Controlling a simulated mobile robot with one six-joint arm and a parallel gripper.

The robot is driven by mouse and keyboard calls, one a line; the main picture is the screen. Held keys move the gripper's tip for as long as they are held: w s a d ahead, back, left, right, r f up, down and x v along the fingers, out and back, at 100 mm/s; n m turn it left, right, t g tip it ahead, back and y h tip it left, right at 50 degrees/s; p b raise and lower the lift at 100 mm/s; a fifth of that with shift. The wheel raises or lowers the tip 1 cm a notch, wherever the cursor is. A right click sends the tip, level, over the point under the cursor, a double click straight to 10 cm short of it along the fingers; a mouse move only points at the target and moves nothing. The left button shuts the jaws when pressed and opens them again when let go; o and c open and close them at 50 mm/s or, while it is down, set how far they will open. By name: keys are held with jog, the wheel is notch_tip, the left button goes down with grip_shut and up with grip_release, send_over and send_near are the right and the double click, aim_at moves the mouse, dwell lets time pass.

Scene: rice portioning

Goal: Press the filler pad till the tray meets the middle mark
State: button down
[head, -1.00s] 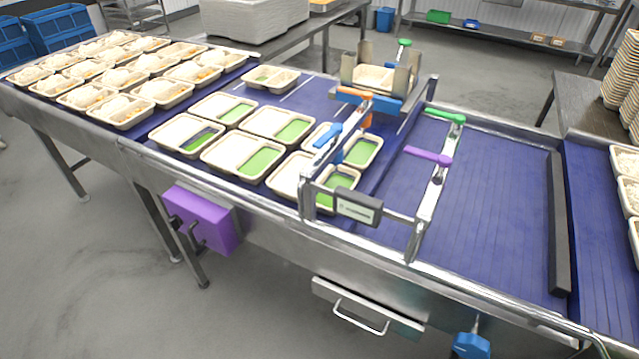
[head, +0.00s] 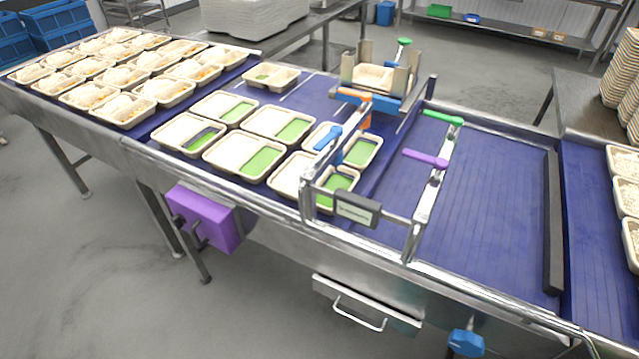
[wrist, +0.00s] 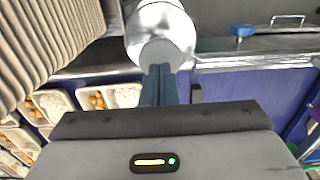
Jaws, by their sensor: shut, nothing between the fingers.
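My gripper (wrist: 158,85) shows in the wrist view with its two dark fingers together and nothing between them. A shiny rounded metal part (wrist: 160,35) shows just beyond the fingertips; I cannot tell whether they touch. In the head view my gripper is not in view. A lone tray (head: 271,77) sits on the blue belt near short white marks (head: 303,83). Another tray (head: 372,77) sits between upright metal guides at the belt's far side. I cannot tell for certain which part is the filler pad, nor which mark is the middle one.
A metal frame (head: 412,240) with coloured handles spans the belt (head: 480,210). Several trays with green compartments (head: 240,154) stand left of it, and filled trays (head: 120,108) farther left. A purple box (head: 203,215) hangs below. Stacked trays (wrist: 45,45) rise at left in the wrist view.

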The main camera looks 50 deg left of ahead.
notch_tip(320, 180, up, 6)
jog(key=p, duration=0.5)
dwell(0.6)
jog(key=s+a+f+m+t, duration=0.1)
jog(key=s+a+f+m, duration=0.1)
jog(key=s+a, duration=0.4)
jog(key=s+a+f+m+t, duration=0.2)
jog(key=s+a+f, duration=0.1)
jog(key=s+a, duration=0.2)
jog(key=shift+s+a+f, duration=0.35)
jog(key=shift+s+a, duration=0.05)
jog(key=shift+s, duration=0.6)
